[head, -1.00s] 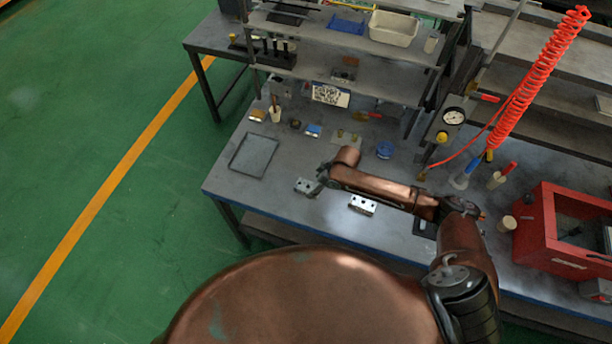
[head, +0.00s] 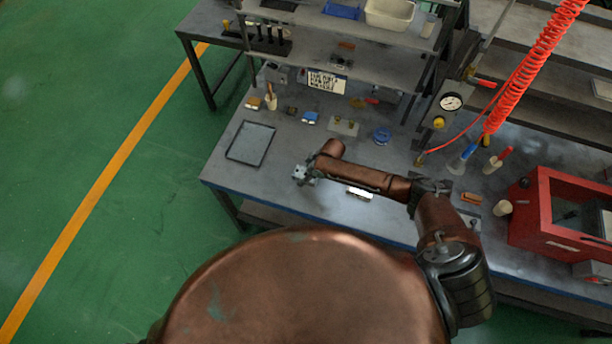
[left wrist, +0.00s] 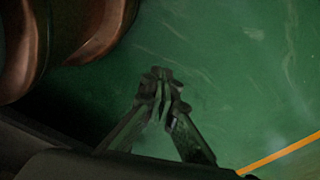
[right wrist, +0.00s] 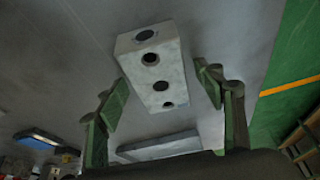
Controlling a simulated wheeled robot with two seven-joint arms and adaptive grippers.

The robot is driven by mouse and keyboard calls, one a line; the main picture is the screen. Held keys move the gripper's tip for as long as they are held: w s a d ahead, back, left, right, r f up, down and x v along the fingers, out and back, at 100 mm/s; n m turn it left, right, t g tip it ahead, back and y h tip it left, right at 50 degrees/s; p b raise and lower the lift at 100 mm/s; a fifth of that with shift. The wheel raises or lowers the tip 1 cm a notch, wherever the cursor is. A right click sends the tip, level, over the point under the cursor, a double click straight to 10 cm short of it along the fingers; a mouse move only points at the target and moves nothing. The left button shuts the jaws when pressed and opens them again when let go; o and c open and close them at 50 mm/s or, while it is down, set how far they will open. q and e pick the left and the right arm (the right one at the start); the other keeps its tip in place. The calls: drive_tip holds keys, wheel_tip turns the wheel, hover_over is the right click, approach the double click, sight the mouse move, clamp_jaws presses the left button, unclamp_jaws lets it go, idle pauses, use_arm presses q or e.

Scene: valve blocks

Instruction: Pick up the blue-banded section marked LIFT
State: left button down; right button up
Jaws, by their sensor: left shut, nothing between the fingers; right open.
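A pale grey block with several dark holes in one face (right wrist: 152,65) lies between the spread fingers of my right gripper (right wrist: 163,90) in the right wrist view. I cannot see a blue band or LIFT marking on it. In the head view this block (head: 299,173) is at the tip of my right arm, with my right gripper (head: 310,178) partly hiding it. The right gripper is open; contact with the block cannot be told. A small blue-topped piece (head: 310,118) lies farther back on the bench. My left gripper (left wrist: 162,88) is shut and empty above green floor.
A shallow grey tray (head: 230,154) lies left of the block. A blue round item (head: 381,136), a red box (head: 545,215) and a coiled red hose (head: 535,65) are to the right.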

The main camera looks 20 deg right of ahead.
drive_tip(key=shift+f, duration=0.2)
use_arm(q)
drive_tip(key=s, duration=0.2)
drive_tip(key=shift+s+a+f, duration=0.1)
drive_tip(key=shift+s+f, duration=0.1)
drive_tip(key=shift+s, duration=0.2)
drive_tip(key=shift+w, duration=0.1)
use_arm(e)
drive_tip(key=shift+c, duration=1.3)
use_arm(q)
drive_tip(key=shift+w, duration=0.3)
use_arm(e)
drive_tip(key=c, duration=1.4)
